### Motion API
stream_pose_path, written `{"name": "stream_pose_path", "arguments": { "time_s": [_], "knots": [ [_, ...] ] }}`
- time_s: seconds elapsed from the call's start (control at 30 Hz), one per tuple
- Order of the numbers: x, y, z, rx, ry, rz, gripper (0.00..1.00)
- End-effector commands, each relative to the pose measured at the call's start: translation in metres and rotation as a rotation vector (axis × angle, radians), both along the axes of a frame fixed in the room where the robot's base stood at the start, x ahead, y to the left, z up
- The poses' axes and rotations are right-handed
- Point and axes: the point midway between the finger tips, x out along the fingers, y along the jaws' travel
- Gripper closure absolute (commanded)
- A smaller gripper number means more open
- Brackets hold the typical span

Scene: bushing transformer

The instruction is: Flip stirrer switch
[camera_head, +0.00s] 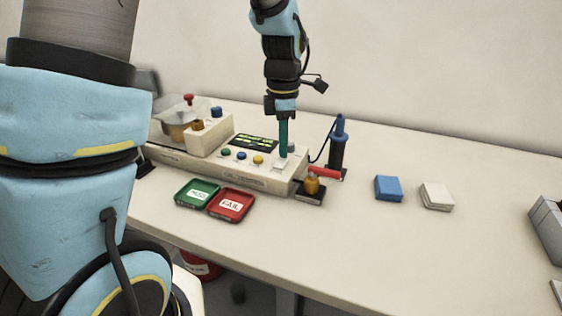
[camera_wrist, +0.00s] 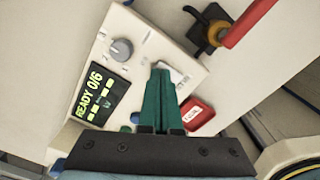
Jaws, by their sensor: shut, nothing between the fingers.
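The cream control console (camera_head: 215,169) stands on the table. A white rocker-like switch (camera_head: 280,165) is near the right end of its top panel; its label is not readable. My gripper (camera_head: 283,155) points down with its teal fingers together and empty, just above or at this switch. In the wrist view, the fingertips (camera_wrist: 161,70) overlap the white switch (camera_wrist: 178,73) and partly hide it. I cannot tell whether they touch it, or which way it is tipped.
A grey knob (camera_wrist: 121,49) and a display (camera_wrist: 97,95) reading READY 0/6 are beside the switch. Green (camera_head: 197,193) and red FAIL (camera_head: 231,205) trays lie in front. An amber bushing (camera_head: 312,184), a red bar (camera_head: 324,173) and a blue-black tool (camera_head: 338,147) stand right.

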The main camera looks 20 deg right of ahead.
Motion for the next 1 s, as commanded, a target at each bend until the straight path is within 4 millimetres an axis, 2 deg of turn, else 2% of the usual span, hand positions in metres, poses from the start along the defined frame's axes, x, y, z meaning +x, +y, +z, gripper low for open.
{"name": "stream_pose_path", "arguments": {
  "time_s": [0.67,0.83,1.0],
  "knots": [
    [0.000,0.000,-0.010,0.000,0.000,0.000,1.00],
    [0.000,0.000,-0.007,0.000,0.000,0.000,1.00],
    [0.000,0.000,0.006,0.000,0.000,-0.001,1.00]
  ]
}}
